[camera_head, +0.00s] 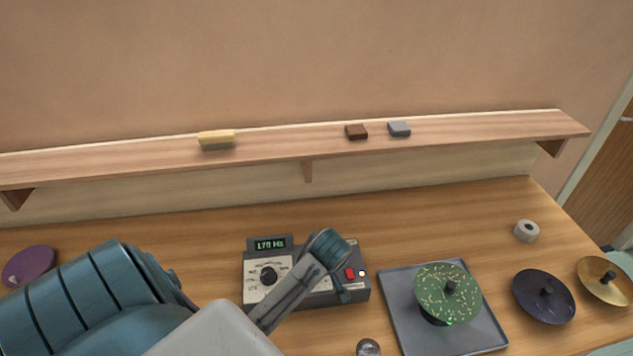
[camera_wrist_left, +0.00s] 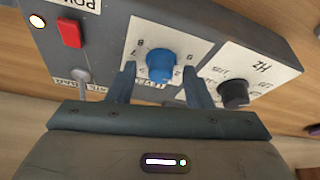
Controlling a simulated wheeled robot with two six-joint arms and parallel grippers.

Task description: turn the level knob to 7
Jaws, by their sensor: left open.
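The blue level knob (camera_wrist_left: 160,65) sits on a white numbered scale plate (camera_wrist_left: 137,48) on the grey control box (camera_head: 353,260). In the left wrist view the box appears upside down, and I cannot read the knob's setting surely. My left gripper is open, its two fingers (camera_wrist_left: 160,80) on either side of the knob with small gaps showing; I cannot tell whether they touch it. In the head view my left gripper (camera_head: 325,262) covers the middle of the box and hides the level knob. My right gripper is not in view.
Beside it are a black Hz knob (camera_wrist_left: 234,93), a red button (camera_wrist_left: 69,33) and a toggle switch (camera_wrist_left: 81,78). Right of the box, a grey tray (camera_head: 395,301) carries a green speckled disc (camera_head: 440,283). Dark (camera_head: 535,306) and brass (camera_head: 603,282) discs lie farther right.

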